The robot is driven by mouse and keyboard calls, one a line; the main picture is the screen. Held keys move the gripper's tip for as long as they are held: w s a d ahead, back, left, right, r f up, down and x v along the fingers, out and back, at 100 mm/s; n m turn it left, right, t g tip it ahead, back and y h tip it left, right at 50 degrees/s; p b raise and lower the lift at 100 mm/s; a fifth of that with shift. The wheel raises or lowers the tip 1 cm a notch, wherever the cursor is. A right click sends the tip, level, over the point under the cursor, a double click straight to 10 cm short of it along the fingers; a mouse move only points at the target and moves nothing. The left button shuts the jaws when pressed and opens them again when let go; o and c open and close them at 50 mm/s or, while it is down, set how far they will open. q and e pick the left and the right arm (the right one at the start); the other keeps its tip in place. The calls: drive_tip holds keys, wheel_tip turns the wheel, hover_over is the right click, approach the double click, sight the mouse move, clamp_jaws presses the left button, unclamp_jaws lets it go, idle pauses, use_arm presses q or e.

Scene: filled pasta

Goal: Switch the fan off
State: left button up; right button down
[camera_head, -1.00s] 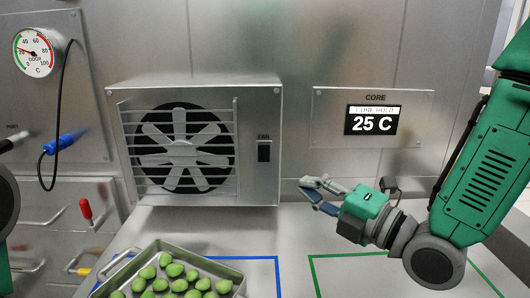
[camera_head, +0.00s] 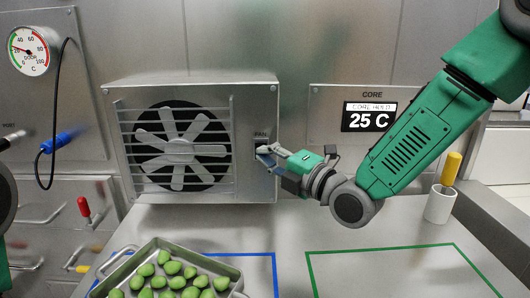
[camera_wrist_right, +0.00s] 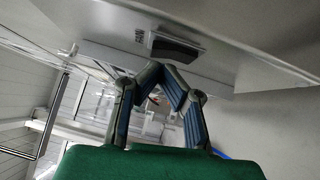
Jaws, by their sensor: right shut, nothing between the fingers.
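The fan (camera_head: 180,147) sits behind a slatted grille in a grey metal box at the back of the counter. Its dark switch (camera_head: 261,141), under the label FAN, is on the box's front right of the grille and is partly covered by my right gripper (camera_head: 262,152). The switch also shows as a dark block (camera_wrist_right: 175,48) in the wrist view, just beyond the fingertips (camera_wrist_right: 163,66). My right gripper is shut and empty, with its tips at the switch; I cannot tell whether they touch. My left gripper is not in view.
A tray (camera_head: 236,271) of green filled pasta stands in front of the fan box, by a blue outline. A green outline (camera_head: 385,250) on the right encloses bare counter. A white cup (camera_head: 440,205) with a yellow item stands farther right. The core display (camera_head: 369,117) reads 25 C.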

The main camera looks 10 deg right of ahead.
drive_tip(key=shift+w+d, duration=0.3)
drive_tip(key=shift+w, duration=0.05)
drive_tip(key=shift+a+r, duration=0.1)
drive_tip(key=shift+a, duration=0.05)
drive_tip(key=shift+w, duration=0.1)
drive_tip(key=shift+w+r+p, duration=0.15)
drive_tip(key=shift+r+p, duration=0.15)
drive_tip(key=shift+p, duration=0.3)
drive_tip(key=shift+m+g, duration=0.3)
drive_tip(key=shift+f+h, duration=0.2)
drive_tip(key=shift+h, duration=0.1)
